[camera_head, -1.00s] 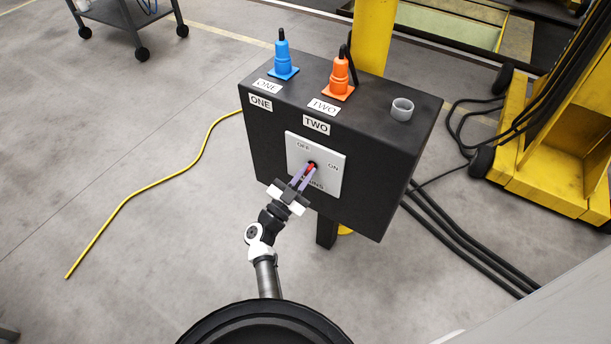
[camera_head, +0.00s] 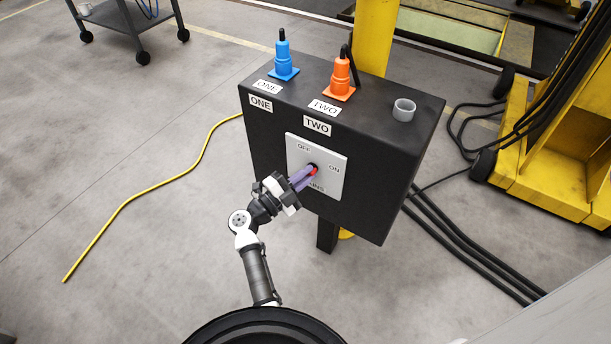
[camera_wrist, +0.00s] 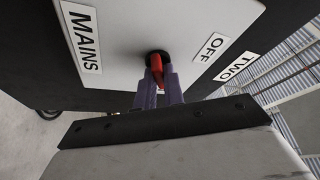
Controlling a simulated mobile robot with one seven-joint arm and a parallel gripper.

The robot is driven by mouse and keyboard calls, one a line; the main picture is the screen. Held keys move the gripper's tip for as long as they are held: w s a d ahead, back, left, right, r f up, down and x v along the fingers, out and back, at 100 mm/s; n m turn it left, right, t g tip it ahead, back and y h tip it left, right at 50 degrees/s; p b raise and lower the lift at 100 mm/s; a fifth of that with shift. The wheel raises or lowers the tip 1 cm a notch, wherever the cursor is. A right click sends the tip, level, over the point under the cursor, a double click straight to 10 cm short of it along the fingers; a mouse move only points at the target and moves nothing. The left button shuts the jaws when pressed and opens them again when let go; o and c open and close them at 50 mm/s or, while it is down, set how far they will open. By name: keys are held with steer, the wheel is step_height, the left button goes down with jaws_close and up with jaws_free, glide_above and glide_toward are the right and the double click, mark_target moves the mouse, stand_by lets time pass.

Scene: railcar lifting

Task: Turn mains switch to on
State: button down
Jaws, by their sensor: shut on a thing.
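The red mains switch handle (camera_head: 314,170) sits on a light plate (camera_head: 333,183) on the front of the black control box (camera_head: 370,150). The plate reads OFF at upper left, ON at right and MAINS below. My gripper (camera_head: 306,175) reaches in from the lower left, its purple fingers shut on the handle. In the wrist view the red handle (camera_wrist: 157,68) shows between the two fingers (camera_wrist: 158,88), near its black hub. The fingers partly cover the handle and the MAINS label in the head view, so its exact pointing is hard to tell.
A blue plug (camera_head: 282,57) and an orange plug (camera_head: 340,75) stand on the box top, beside a grey ring (camera_head: 403,109). Black cables (camera_head: 465,250) run on the floor at right by a yellow machine (camera_head: 550,150). A yellow cable (camera_head: 150,190) lies at left.

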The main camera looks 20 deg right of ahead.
stand_by(0.4)
steer(key=c, duration=1.5)
jaws_free()
steer(key=b+v, duration=0.3)
steer(key=v, duration=1.1)
